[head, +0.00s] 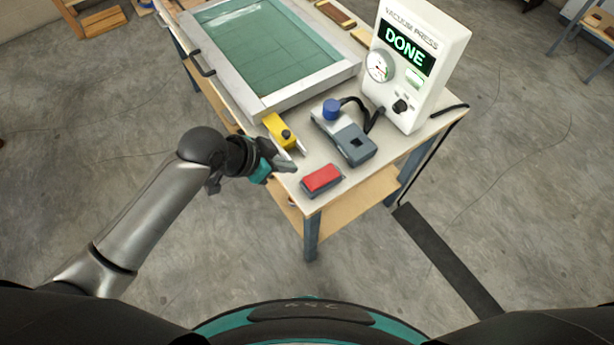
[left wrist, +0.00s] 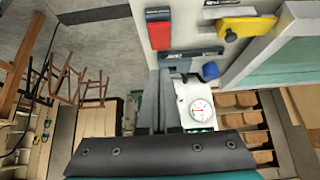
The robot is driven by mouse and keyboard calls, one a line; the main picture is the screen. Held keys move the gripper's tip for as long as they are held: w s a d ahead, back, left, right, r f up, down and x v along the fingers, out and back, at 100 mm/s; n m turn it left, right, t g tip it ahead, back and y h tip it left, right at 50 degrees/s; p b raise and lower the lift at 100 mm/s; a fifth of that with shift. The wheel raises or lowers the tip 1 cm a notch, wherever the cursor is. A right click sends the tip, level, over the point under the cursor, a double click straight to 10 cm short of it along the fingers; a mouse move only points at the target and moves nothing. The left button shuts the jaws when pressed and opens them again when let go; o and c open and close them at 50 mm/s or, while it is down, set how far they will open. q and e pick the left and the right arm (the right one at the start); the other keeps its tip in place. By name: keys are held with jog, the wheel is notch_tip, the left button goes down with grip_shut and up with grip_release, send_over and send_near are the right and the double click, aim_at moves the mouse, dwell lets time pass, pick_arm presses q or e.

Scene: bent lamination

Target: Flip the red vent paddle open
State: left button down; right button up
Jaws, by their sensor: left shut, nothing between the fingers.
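The red vent paddle (head: 322,178) lies roughly flat in a dark grey base at the near corner of the bench. It also shows at the top of the left wrist view (left wrist: 159,35). My left gripper (head: 291,166) is shut and empty, just left of the paddle and over the bench's near edge in the head view. Its closed fingers (left wrist: 155,100) show in the left wrist view, apart from the paddle in the picture. I cannot tell whether they touch anything. My right gripper is in neither view.
A yellow clamp-like part (head: 279,129) sits behind my left gripper. A grey device (head: 356,146) with a blue knob (head: 331,109) stands behind the paddle. The white vacuum press box (head: 416,85) reads DONE. The glass-topped press frame (head: 262,100) fills the bench's far left.

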pick_arm(q)
jog(key=b, duration=0.1)
send_over(310, 183)
jog(key=f, duration=0.7)
jog(key=shift+s+a, duration=0.2)
jog(key=shift+a, duration=0.05)
notch_tip(310, 183, down, 3)
jog(key=shift+f+b, duration=0.15)
jog(key=shift+b, duration=0.2)
jog(key=shift+s+a+f, duration=0.1)
jog(key=shift+f, duration=0.5)
jog(key=b, duration=0.1)
jog(key=f+b, duration=0.1)
jog(key=shift+s+a+f+h+b, duration=0.15)
jog(key=shift+a+f+h+b, duration=0.1)
jog(key=shift+h+b, duration=0.05)
jog(key=shift+d+r+t, duration=0.1)
jog(key=shift+r+t, duration=0.2)
jog(key=shift+r+p, duration=0.8)
jog(key=shift+p, duration=0.15)
